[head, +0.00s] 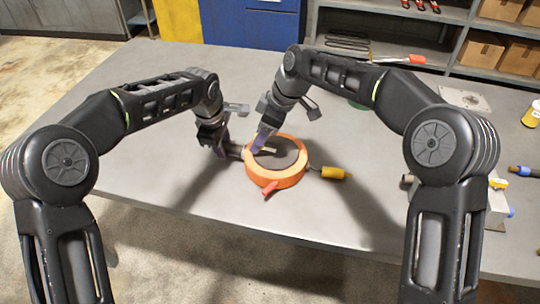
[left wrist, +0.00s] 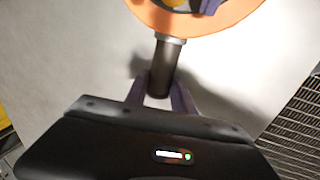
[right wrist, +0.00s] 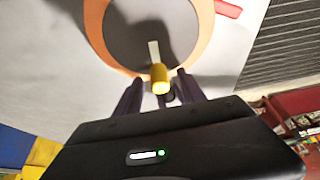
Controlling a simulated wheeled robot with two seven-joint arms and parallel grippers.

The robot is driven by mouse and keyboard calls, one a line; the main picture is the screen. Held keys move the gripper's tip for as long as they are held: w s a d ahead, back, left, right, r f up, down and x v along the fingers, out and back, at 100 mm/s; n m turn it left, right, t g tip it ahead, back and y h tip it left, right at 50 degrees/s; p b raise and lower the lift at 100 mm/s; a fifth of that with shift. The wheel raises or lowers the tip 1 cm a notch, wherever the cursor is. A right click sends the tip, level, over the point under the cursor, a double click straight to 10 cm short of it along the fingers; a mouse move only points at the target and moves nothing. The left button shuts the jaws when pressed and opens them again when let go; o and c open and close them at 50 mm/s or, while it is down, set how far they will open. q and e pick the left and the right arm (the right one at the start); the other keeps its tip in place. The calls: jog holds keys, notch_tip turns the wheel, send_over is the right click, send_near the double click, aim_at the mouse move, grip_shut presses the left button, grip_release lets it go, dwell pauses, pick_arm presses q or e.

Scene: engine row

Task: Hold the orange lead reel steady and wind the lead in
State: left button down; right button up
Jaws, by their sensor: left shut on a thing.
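The orange lead reel (head: 289,181) lies flat on the grey table, with a dark round face and a red tab (head: 269,188) at its front. My left gripper (head: 222,150) is shut on the reel's dark side handle, which stands between its fingers in the left wrist view (left wrist: 166,68). My right gripper (head: 262,143) is over the reel's far left part. In the right wrist view its fingers stand apart on either side of the yellow crank knob (right wrist: 159,78), with gaps showing. A pale crank bar (right wrist: 153,50) runs from the knob toward the reel's middle.
A yellow plug-like piece (head: 333,173) lies right of the reel. A blue-and-dark tool (head: 522,170) and a yellow bottle (head: 531,114) are at the table's right. Shelves with boxes (head: 480,48) stand behind. The table's front left is clear.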

jog(key=shift+r, duration=0.1)
jog(key=shift+r, duration=3.45)
pick_arm(q)
jog(key=c, duration=1)
grip_release()
jog(key=shift+r, duration=0.1)
jog(key=v, duration=1.1)
jog(key=shift+s+r, duration=0.15)
jog(key=shift+r, duration=0.25)
